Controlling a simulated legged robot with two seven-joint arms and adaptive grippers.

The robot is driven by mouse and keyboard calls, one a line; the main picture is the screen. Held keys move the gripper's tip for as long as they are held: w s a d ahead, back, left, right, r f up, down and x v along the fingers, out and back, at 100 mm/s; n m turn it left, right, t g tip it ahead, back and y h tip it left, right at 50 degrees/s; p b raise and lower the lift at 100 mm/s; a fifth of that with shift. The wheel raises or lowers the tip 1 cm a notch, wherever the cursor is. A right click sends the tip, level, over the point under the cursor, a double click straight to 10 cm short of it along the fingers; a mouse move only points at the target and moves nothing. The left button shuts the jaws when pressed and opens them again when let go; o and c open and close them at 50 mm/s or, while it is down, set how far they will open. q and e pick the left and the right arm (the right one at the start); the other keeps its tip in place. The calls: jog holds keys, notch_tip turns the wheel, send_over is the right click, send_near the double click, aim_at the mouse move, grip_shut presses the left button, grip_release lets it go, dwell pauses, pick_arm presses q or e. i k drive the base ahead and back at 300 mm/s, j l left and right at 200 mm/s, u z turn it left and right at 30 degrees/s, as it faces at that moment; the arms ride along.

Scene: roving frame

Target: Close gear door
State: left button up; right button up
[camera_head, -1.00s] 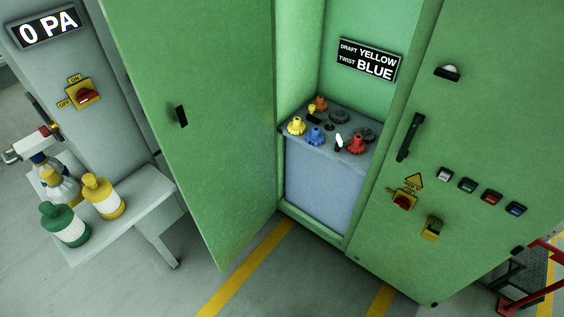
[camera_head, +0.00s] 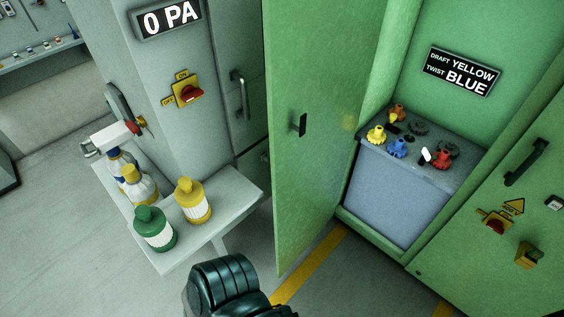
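The gear door (camera_head: 315,130) is a tall green panel standing wide open on the left side of the green cabinet. A small black handle (camera_head: 299,125) sits on the face turned toward me. Inside the cabinet, a grey gear box (camera_head: 395,190) carries yellow, blue, red and orange gears and dark ones on its top. A sign above them reads "DRAFT YELLOW, TWIST BLUE". A dark rounded part of my own arm shows at the bottom centre, below and left of the door and apart from it. Neither gripper's fingers can be seen.
A white side table (camera_head: 225,200) with a green bottle (camera_head: 154,228), a yellow bottle (camera_head: 192,200) and spray bottles stands left of the door. A grey cabinet with a yellow-red switch (camera_head: 187,90) is behind it. Floor is clear in front, with yellow lines.

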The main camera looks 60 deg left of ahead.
aim_at(319, 55)
jog(key=k+j, duration=0.2)
jog(key=j, duration=0.15)
jog(key=k+j, duration=0.2)
jog(key=j, duration=0.2)
jog(key=k+j, duration=0.2)
jog(key=j, duration=0.15)
jog(key=k+j, duration=0.2)
jog(key=j, duration=0.2)
jog(key=k+j, duration=0.2)
jog(key=j, duration=0.15)
jog(key=k+j, duration=0.2)
jog(key=j, duration=0.2)
jog(key=k+j, duration=0.2)
jog(key=j, duration=0.15)
jog(key=u, duration=0.3)
jog(key=i+l+u, duration=0.1)
jog(key=l+u, duration=0.65)
jog(key=l, duration=0.15)
jog(key=i, duration=0.05)
